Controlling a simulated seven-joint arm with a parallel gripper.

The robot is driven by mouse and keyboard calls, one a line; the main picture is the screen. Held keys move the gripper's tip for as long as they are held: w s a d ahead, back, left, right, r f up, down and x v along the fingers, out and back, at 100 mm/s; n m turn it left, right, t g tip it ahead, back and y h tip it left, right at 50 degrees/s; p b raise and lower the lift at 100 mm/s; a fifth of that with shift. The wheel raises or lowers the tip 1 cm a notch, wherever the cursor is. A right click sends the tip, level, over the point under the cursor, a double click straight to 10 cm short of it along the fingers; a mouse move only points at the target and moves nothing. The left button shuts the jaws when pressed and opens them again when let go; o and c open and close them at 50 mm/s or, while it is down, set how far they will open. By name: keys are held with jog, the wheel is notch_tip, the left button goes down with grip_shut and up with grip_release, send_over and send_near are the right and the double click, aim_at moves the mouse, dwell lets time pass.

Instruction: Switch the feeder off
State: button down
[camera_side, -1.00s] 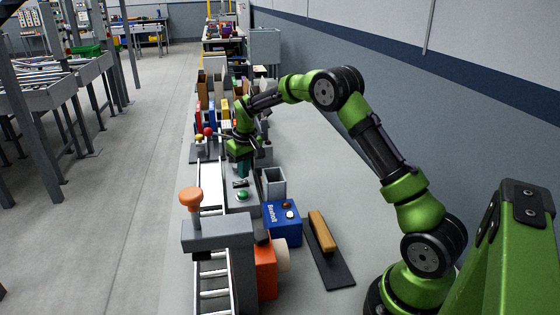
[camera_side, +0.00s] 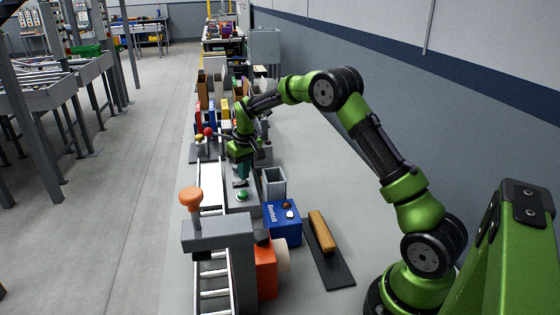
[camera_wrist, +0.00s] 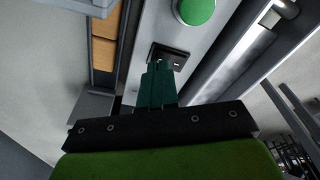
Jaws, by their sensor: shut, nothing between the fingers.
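The feeder's grey panel (camera_side: 232,203) carries a round green button (camera_side: 243,196) and a small black switch (camera_side: 240,184) behind it. In the wrist view the green button (camera_wrist: 195,10) is at the top, and the black switch (camera_wrist: 178,62) sits just below it in a dark frame. My gripper (camera_side: 243,176) is over the panel and points down. Its teal fingers (camera_wrist: 160,68) are shut and empty, with the tips at the switch, covering part of it. I cannot tell whether they touch it or which way the switch is set.
A blue box with two buttons (camera_side: 283,222), a grey open bin (camera_side: 273,183) and a wooden-handled float (camera_side: 321,232) stand right of the panel. An orange knob on a grey block (camera_side: 191,198) is in front. Red and yellow knobs (camera_side: 208,132) stand behind left.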

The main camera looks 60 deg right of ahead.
aim_at(245, 182)
jog(key=shift+f, duration=0.6)
jog(key=shift+r, duration=3.55)
jog(key=shift+s+a+f+m, duration=0.2)
jog(key=shift+s+a+f, duration=0.15)
jog(key=shift+s, duration=0.15)
jog(key=shift+s+a+f+m, duration=0.2)
jog(key=shift+s+f, duration=0.1)
jog(key=shift+s, duration=0.15)
jog(key=s+a+r+t, duration=0.1)
jog(key=s+a+r, duration=0.3)
jog(key=s, duration=0.5)
jog(key=s+a+r+t+y, duration=0.1)
jog(key=s+a+r+t, duration=0.1)
jog(key=s+a+r, duration=0.2)
jog(key=s+a+r+t+y, duration=0.1)
jog(key=s+a+r, duration=0.3)
jog(key=s+a, duration=0.5)
jog(key=shift+s+r+t, duration=0.3)
jog(key=shift+s+t, duration=0.4)
jog(key=shift+s, duration=2.15)
